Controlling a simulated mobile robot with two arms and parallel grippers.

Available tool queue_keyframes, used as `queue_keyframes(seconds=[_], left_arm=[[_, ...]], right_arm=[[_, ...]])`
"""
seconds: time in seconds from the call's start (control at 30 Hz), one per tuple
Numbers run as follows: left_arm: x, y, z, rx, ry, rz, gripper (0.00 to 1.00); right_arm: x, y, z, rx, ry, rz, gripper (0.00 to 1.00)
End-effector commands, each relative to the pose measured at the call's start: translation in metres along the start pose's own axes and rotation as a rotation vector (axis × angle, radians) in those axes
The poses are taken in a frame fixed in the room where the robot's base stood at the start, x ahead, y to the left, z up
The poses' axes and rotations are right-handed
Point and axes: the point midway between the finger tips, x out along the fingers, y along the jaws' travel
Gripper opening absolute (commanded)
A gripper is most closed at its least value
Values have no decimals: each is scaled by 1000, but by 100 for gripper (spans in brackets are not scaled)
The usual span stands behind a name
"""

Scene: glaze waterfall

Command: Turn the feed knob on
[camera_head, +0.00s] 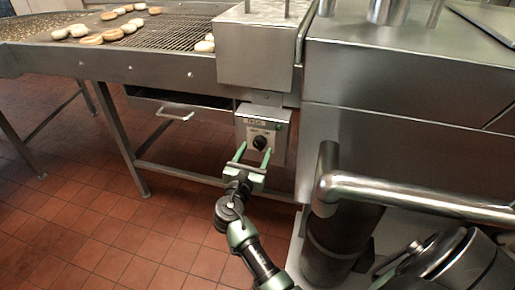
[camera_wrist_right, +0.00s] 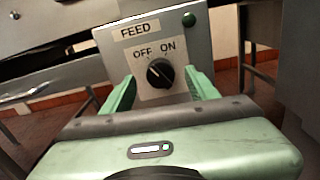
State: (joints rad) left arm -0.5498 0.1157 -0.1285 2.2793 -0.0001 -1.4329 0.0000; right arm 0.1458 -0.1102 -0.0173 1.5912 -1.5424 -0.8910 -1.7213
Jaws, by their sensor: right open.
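The black feed knob (camera_head: 260,142) is on a grey control box under the metal conveyor. In the right wrist view the knob (camera_wrist_right: 160,72) sits on a pale plate below the labels OFF and ON, with FEED above. Its pale mark appears to point up and left, toward OFF. My right gripper (camera_head: 253,154) is open, with its green fingers reaching toward the box. In the right wrist view the fingers (camera_wrist_right: 160,82) stand to the left and right of the knob; I cannot tell whether they touch it. My left gripper is not in view.
A green button (camera_wrist_right: 189,19) is at the box's upper right. A drawer with a handle (camera_head: 175,114) is left of the box. Doughnuts (camera_head: 90,39) lie on the conveyor above. A large steel cabinet (camera_head: 390,85) stands close on the right. The tiled floor at left is clear.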

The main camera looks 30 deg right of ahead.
Motion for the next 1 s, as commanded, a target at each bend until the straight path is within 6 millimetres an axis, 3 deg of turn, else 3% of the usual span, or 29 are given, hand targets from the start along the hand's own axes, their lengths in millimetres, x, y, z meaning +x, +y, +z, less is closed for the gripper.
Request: queue_keyframes(seconds=[0.2,0.5,0.7,0.73,1.0], left_arm=[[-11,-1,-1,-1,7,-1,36],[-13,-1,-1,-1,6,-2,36],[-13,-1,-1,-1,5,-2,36],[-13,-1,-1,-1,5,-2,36],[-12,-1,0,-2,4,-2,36]], right_arm=[[22,0,0,-1,0,1,59],[24,0,0,-1,1,0,59],[24,0,0,0,1,0,4],[24,0,0,0,1,1,0],[24,0,-1,26,1,1,0]])
